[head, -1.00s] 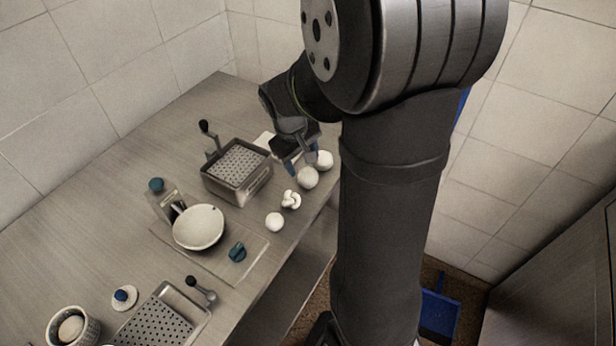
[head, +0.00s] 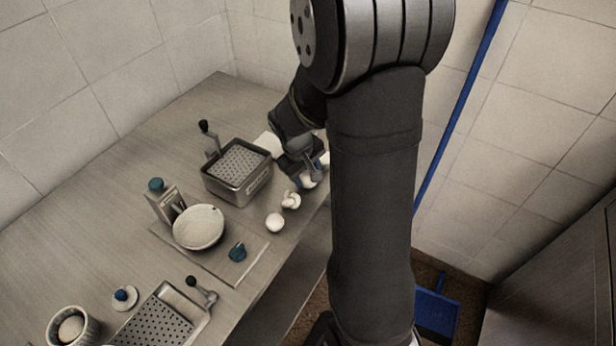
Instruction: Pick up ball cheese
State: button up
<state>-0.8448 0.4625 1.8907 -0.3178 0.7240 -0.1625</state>
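Several white cheeses lie along the right edge of the table. A round ball cheese (head: 275,222) lies in the clear. Beside it is a knotted white cheese (head: 291,200). Another ball cheese (head: 309,182) is partly hidden by my gripper (head: 306,178), whose fingers are down at it, one seemingly on each side. I cannot tell whether the fingers touch or grip it. One more ball cheese (head: 325,159) shows just behind, partly covered by my arm.
A perforated basket in a metal tray (head: 238,185) stands left of my gripper. A white bowl (head: 198,228) and a teal-capped container (head: 160,198) stand nearer, with a teal piece (head: 237,252) on a board. Another perforated basket (head: 152,325) is in front. The table edge is close on the right.

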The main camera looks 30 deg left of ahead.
jog(key=shift+r, duration=0.1)
jog(key=shift+c, duration=0.2)
jog(key=shift+r, duration=0.6)
jog(key=v, duration=0.3)
jog(key=shift+w, duration=0.3)
jog(key=w+d+r, duration=0.2)
jog(key=d+r, duration=0.4)
jog(key=d, duration=0.5)
notch_tip(320, 180, up, 4)
jog(key=n, duration=0.3)
send_over(307, 173)
jog(key=a, duration=0.2)
jog(key=s+a+r+n+y, duration=0.1)
jog(key=s+a+n, duration=0.1)
jog(key=s+a, duration=0.35)
jog(key=s+a+r+n, duration=0.1)
jog(key=s+a, duration=0.2)
jog(key=a, duration=0.5)
jog(key=shift+s+x, duration=0.3)
jog(key=shift+x, duration=1.1)
jog(key=shift+s+x, duration=0.3)
jog(key=shift+x, duration=1.1)
jog(key=shift+s+x, duration=0.25)
jog(key=shift+x, duration=1.1)
jog(key=shift+x, duration=0.8)
